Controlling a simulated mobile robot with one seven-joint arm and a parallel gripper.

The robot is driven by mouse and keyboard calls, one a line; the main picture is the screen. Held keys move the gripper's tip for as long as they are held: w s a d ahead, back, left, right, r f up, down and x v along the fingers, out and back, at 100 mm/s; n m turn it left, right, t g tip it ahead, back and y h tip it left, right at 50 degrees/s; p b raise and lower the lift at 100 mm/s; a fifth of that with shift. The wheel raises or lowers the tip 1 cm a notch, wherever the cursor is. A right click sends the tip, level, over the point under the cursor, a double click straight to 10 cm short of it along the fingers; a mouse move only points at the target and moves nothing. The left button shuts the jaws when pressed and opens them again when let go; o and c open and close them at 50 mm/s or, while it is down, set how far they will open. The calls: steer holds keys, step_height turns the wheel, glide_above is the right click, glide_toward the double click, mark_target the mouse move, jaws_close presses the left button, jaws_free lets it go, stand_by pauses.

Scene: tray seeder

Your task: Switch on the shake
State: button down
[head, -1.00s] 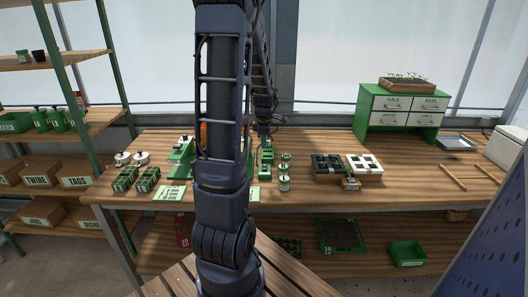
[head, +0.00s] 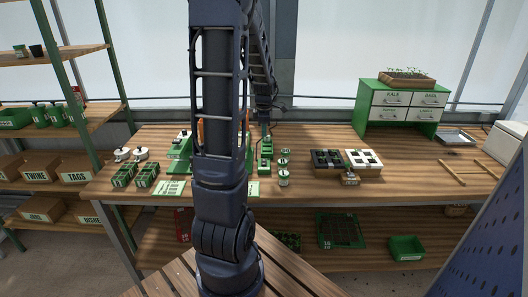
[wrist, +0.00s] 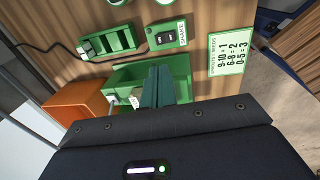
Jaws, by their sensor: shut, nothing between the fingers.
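In the head view my arm hides part of the seeder area, and the gripper is too small to make out clearly.
An orange box (wrist: 78,103) stands left of my fingers. A green slotted holder (wrist: 110,42) with a black cable is left of the switch box, and a number card (wrist: 230,52) is right. Black and white trays (head: 361,160) and drawers (head: 402,105) stand farther right on the bench.

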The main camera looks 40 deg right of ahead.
mark_target(264, 161)
steer(key=shift+f, duration=0.1)
steer(key=f, duration=0.4)
steer(key=w+d+f, duration=0.1)
steer(key=f, duration=0.8)
steer(key=shift+w+d+f, duration=0.2)
steer(key=shift+f, duration=0.15)
steer(key=shift+w+f+y, duration=0.15)
steer(key=shift+f+y, duration=0.1)
steer(key=shift+y, duration=0.05)
steer(key=shift+s+a, duration=0.1)
steer(key=shift+s, duration=0.15)
steer(key=shift+s+a+r, duration=0.15)
steer(key=shift+s+a, duration=0.25)
steer(key=shift+a, duration=0.05)
step_height(264, 161, up, 14)
steer(key=s+a, duration=0.1)
steer(key=shift+s+a, duration=0.15)
steer(key=shift+s, duration=0.05)
stand_by(0.4)
